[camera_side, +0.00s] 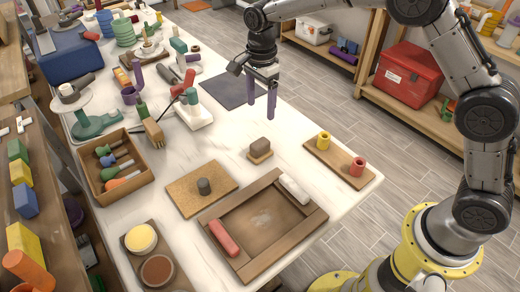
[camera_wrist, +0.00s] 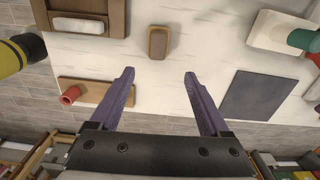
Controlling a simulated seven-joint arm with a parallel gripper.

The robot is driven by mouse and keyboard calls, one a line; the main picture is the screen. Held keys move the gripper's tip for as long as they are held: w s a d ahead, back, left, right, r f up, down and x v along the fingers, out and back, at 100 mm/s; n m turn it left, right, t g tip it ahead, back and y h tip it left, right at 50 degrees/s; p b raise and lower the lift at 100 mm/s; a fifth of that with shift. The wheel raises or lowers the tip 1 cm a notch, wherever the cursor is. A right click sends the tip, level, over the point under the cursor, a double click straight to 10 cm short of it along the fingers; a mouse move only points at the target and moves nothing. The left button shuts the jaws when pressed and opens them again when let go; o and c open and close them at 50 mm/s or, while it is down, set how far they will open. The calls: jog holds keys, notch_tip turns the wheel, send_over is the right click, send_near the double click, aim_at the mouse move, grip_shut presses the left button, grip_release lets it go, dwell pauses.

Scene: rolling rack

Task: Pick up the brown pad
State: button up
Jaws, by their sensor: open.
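The brown pad (camera_side: 261,144) is a small dark brown block on a tan base, lying on the white table. It also shows in the wrist view (camera_wrist: 158,42), just beyond my fingertips and nearly centred between them. My gripper (camera_side: 261,106) has two purple fingers pointing down. It is open and empty, above the table and a little behind the pad in the side view. In the wrist view, my gripper (camera_wrist: 159,73) has its fingers spread wider than the pad, and nothing is between them. The fingers do not touch the pad.
A wooden tray (camera_side: 207,216) lies in front of the pad, with a cork board (camera_side: 185,192) to its left. A board with yellow and red cylinders (camera_side: 325,150) lies to the right. A dark mat (camera_side: 232,90) lies behind. The table around the pad is clear.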

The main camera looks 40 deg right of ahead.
aim_at(260, 143)
jog(key=f, duration=1.4)
jog(key=shift+s+a+f, duration=0.1)
jog(key=shift+s+a, duration=0.1)
jog(key=shift+a, duration=0.05)
grip_shut()
